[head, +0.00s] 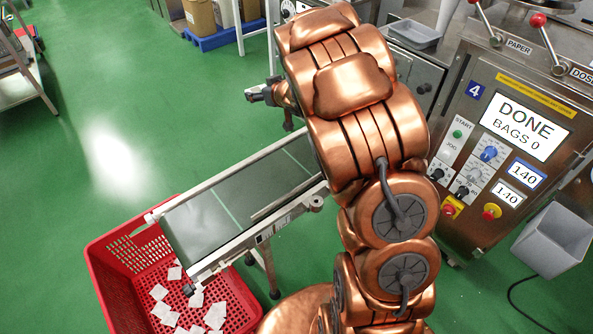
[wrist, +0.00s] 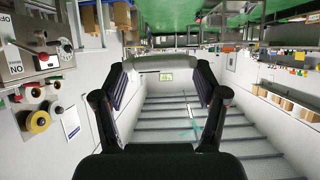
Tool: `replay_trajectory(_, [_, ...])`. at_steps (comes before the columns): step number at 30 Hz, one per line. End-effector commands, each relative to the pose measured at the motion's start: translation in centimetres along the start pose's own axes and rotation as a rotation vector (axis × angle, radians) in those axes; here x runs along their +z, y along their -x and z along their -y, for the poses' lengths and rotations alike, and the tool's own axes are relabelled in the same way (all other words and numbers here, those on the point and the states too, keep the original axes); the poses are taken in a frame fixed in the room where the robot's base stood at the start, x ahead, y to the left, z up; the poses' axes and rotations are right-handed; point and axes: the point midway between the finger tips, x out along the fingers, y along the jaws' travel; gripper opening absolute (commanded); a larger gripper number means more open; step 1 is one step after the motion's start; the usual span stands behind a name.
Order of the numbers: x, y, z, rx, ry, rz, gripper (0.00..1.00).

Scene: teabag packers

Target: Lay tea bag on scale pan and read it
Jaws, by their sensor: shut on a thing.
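My gripper (head: 262,95) reaches out to the left from behind my arm, above the floor beyond the conveyor's far end. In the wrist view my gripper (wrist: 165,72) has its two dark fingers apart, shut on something. A pale grey band spans the space between the fingertips, but I cannot tell whether it is the held thing or background. Several white tea bags (head: 159,292) lie loose in the red crate (head: 101,262) at the lower left. I cannot make out a scale or its pan in either view.
A conveyor (head: 196,222) slopes down to the crate. My arm hides the middle. Open green floor (head: 110,90) lies at left.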

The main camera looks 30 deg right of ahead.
Motion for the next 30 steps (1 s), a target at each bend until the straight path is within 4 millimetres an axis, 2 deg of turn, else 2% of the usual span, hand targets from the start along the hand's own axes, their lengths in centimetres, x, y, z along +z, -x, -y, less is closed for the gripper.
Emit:
replay_trajectory(3, [1.4,0.0,-2.4,-0.019,0.010,-0.001,0.64])
replay_trajectory(14, [5.2,1.7,-8.4,-0.084,0.040,-0.001,0.64])
replay_trajectory(24, [10.6,4.8,-14.0,-0.138,0.064,0.000,0.64])
replay_trajectory(30, [13.8,7.1,-16.6,-0.164,0.074,0.001,0.64])
